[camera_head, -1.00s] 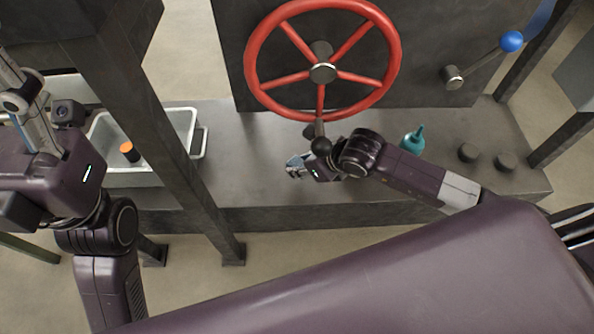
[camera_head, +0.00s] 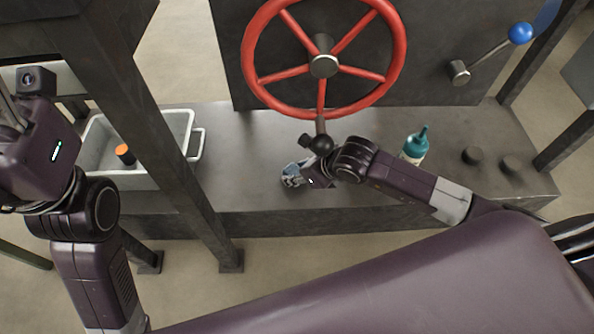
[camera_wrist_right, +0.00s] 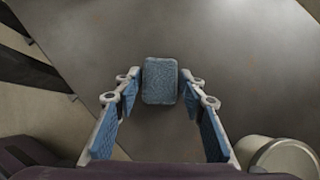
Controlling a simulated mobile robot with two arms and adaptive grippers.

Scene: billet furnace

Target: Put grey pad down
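The grey pad (camera_wrist_right: 160,80) is a small, rounded blue-grey block. In the right wrist view it sits between the fingertips of my right gripper (camera_wrist_right: 161,76). The fingers close in on its two sides, and I read them as shut on it. In the head view, my right gripper (camera_head: 292,174) is low over the front part of the dark metal bench (camera_head: 250,190), below the red wheel. The pad is hard to separate from the blue-lined fingers there. I cannot tell whether it touches the bench. My left arm shows at the left, but its fingertips do not show clearly.
A red handwheel (camera_head: 397,48) stands close above my right wrist. A teal bottle (camera_head: 415,146) and dark knobs (camera_head: 472,155) are to the right. A light grey tray (camera_head: 198,146) with an orange-topped item (camera_head: 125,153) is left, behind a dark post (camera_head: 165,130). A blue-knobbed lever (camera_head: 520,33) is upper right.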

